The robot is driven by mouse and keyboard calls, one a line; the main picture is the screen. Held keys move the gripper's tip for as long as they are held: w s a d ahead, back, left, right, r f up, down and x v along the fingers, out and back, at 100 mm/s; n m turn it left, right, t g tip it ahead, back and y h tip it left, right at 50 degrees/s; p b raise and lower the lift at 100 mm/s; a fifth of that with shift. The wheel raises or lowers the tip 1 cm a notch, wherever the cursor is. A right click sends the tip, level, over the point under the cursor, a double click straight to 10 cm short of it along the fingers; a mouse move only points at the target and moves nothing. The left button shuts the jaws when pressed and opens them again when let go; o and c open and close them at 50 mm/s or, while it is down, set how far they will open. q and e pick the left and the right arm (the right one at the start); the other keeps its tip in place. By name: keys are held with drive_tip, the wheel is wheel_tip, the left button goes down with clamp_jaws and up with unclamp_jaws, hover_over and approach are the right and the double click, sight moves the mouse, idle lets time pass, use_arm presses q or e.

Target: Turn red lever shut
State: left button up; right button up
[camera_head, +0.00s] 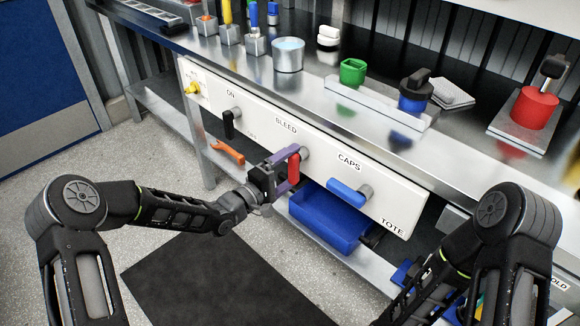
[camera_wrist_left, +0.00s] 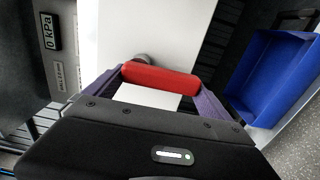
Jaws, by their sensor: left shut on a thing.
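The red lever (camera_head: 294,167) is on the white panel (camera_head: 330,150) below the word BLEED. It hangs down from its grey hub (camera_head: 304,152). My left gripper (camera_head: 288,168), with purple fingers, is shut on the lever. In the left wrist view the red lever (camera_wrist_left: 160,76) lies crosswise between the two purple fingers (camera_wrist_left: 160,90). My right arm (camera_head: 480,240) shows at the right, but its gripper is not clearly visible.
A black lever (camera_head: 229,124) is to the left and a blue lever (camera_head: 346,192) to the right on the panel. A blue tote (camera_head: 325,222) sits on the lower shelf. An orange tool (camera_head: 228,152) lies on the shelf at left. Various items stand on the metal bench (camera_head: 330,92).

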use_arm(q)
drive_tip(key=o, duration=1.7)
drive_tip(key=shift+o, duration=0.2)
drive_tip(key=v, duration=0.8)
